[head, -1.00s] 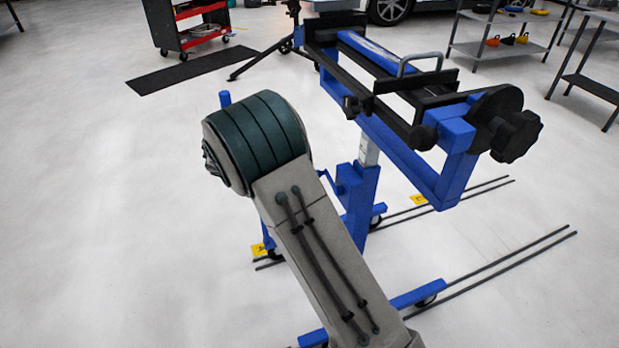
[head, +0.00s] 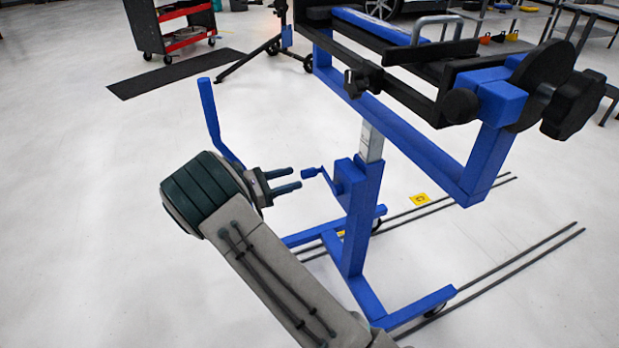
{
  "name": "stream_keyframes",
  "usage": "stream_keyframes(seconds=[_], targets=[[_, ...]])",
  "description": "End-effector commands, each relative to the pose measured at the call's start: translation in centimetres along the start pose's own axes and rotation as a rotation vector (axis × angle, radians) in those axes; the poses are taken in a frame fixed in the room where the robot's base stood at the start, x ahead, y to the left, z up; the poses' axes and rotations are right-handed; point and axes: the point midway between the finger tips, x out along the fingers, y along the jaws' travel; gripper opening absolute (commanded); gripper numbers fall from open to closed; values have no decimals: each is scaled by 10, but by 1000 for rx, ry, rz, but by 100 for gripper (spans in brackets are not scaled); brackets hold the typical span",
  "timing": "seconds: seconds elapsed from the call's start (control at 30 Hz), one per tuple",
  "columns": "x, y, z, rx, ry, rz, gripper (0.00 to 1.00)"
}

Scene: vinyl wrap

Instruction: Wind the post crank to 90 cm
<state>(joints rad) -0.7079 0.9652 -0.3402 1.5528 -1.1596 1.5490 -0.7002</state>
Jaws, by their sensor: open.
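The post crank (head: 321,179) is a small blue handle with a short grip, on the left side of the blue post (head: 361,215). A grey inner column (head: 371,143) rises from the post to the blue frame; I cannot read any scale on it. My gripper (head: 296,181) is open, its two dark fingers pointing right at the crank's grip. The fingertips appear close to the grip; a gap shows in the picture, but depth is hard to judge. Nothing is between the fingers.
A blue upright handle (head: 210,122) stands behind my gripper. The wide frame with black rails (head: 400,85) overhangs at upper right, with a black knob (head: 573,105). Blue wheeled legs (head: 420,304) spread on the floor beside dark rails (head: 520,262).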

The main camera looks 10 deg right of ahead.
Motion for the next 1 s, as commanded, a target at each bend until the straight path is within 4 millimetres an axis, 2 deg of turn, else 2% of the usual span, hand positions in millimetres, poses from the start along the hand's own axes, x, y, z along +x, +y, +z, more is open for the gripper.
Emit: stream_keyframes(seconds=[0.1,0.33,0.5,0.73,0.77,0.9,1.0], targets=[[26,-1,-3,1,1,-4,47],[57,-1,-2,1,1,-3,47],[65,-1,-1,0,1,-4,47],[65,-1,0,1,1,-3,47],[65,-1,0,1,1,-3,41],[65,-1,0,1,1,-3,2],[65,-1,0,1,1,-3,0]])
